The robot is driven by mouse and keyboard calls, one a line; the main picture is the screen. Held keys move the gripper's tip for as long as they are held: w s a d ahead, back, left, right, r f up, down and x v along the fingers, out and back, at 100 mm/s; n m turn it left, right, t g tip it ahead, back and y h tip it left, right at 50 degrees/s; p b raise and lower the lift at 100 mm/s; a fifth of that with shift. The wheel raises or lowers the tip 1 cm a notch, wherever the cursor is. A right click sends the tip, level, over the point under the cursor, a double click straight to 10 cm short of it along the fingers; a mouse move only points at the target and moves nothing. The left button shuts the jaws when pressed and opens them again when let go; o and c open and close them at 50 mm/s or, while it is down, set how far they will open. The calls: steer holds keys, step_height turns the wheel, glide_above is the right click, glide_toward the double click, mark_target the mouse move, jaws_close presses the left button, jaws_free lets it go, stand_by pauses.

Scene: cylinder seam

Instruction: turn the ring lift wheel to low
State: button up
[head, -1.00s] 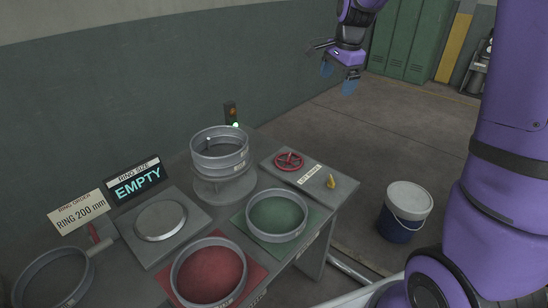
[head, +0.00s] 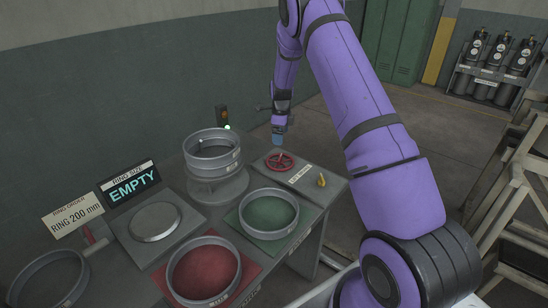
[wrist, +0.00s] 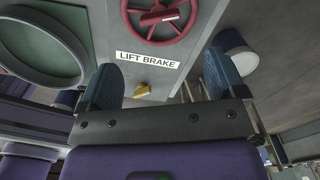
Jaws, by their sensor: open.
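The red wheel (head: 281,163) lies on a grey panel at the right end of the bench, behind a white label. In the wrist view the red wheel (wrist: 157,17) is cut by the top edge, and the label (wrist: 147,60) reads LIFT BRAKE. A yellow lever or pointer (head: 322,180) stands on the same panel. My gripper (head: 279,138) hangs above and just behind the wheel, apart from it. In the wrist view my gripper (wrist: 163,82) has its two blue fingers wide apart with nothing between them. I cannot read the wheel's setting.
Stacked grey rings (head: 213,150) stand left of the wheel, with a small green-lit lamp (head: 226,127) behind. A green-floored ring (head: 268,212) and a red-floored ring (head: 203,270) sit in front. The display (head: 130,184) reads EMPTY. A stair frame (head: 510,190) stands at right.

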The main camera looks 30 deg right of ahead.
mark_target(280, 160)
step_height(280, 160, down, 11)
steer(key=shift+r, duration=0.15)
stand_by(0.4)
steer(key=c, duration=0.9)
steer(key=shift+n, duration=0.4)
